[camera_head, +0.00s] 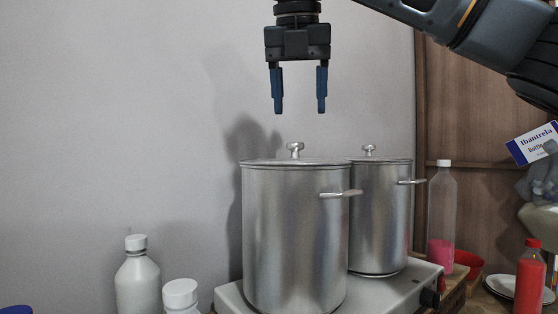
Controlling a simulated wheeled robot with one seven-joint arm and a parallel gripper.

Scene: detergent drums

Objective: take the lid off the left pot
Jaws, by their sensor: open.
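Two tall silver pots stand side by side. The left pot (294,240) is nearer and larger in view, with a side handle at its upper right. Its lid (270,162) sits on the rim and has a small round knob (295,149) on top. The right pot (381,220) stands a little behind, also lidded, partly hidden by the left pot. My gripper (299,108) points straight down in the picture above the left pot's knob. It is open and empty, with a gap between its fingertips and the knob.
The pots stand on a white hotplate (400,289). White bottles (138,280) are at lower left. Right of the pots are a clear bottle with pink liquid (441,220), a red bowl (468,265), a red bottle (529,280) and white plates (505,284). A plain wall is behind.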

